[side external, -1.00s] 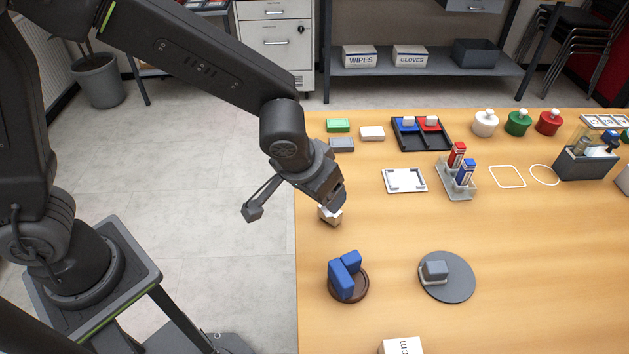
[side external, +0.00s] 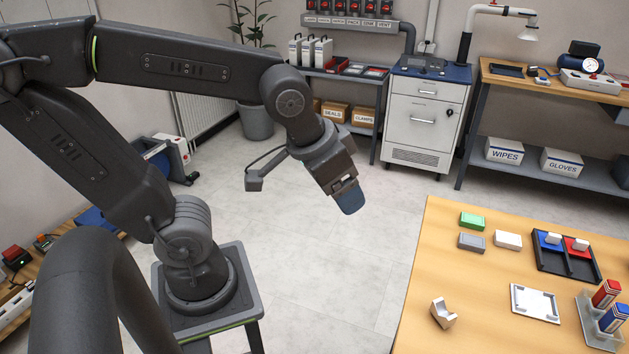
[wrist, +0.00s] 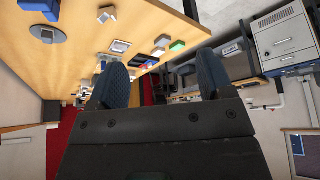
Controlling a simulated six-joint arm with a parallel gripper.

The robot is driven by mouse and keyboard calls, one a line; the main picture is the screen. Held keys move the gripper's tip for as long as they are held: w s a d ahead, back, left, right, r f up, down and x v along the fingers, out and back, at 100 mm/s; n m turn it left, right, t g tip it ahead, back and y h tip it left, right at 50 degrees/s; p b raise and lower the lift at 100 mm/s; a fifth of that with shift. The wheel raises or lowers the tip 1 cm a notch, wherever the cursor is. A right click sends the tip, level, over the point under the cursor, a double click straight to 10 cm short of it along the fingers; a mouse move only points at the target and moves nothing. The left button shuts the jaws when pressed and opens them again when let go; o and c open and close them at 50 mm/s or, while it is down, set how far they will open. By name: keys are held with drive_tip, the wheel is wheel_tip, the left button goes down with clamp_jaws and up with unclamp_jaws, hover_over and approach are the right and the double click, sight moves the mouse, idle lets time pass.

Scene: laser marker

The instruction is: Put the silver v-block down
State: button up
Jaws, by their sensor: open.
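The silver v-block (side external: 443,313) rests on the wooden table near its left edge, its V notch facing up, with nothing touching it. It also shows in the wrist view (wrist: 106,14), toward the top. My gripper (side external: 350,198) is well clear of the block, up and to the left of the table in the side view, over the floor. In the wrist view my gripper (wrist: 162,82) has its two dark blue fingers spread wide with nothing between them.
A white frame-like fixture (side external: 535,303) lies right of the block. Green (side external: 473,221), grey (side external: 471,241) and white (side external: 507,240) blocks sit behind it. A black divided tray (side external: 567,257) and a marker holder (side external: 604,323) stand farther right. Table around the v-block is clear.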

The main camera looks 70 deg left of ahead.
drive_tip(key=shift+s+a+r, duration=0.1)
drive_tip(key=shift+s+a, duration=0.15)
drive_tip(key=shift+s, duration=0.35)
drive_tip(key=shift+s+a+r, duration=0.1)
drive_tip(key=shift+s+a, duration=0.15)
drive_tip(key=shift+s, duration=0.3)
drive_tip(key=shift+s+a+r, duration=0.1)
drive_tip(key=shift+s+a, duration=0.15)
drive_tip(key=shift+s, duration=0.35)
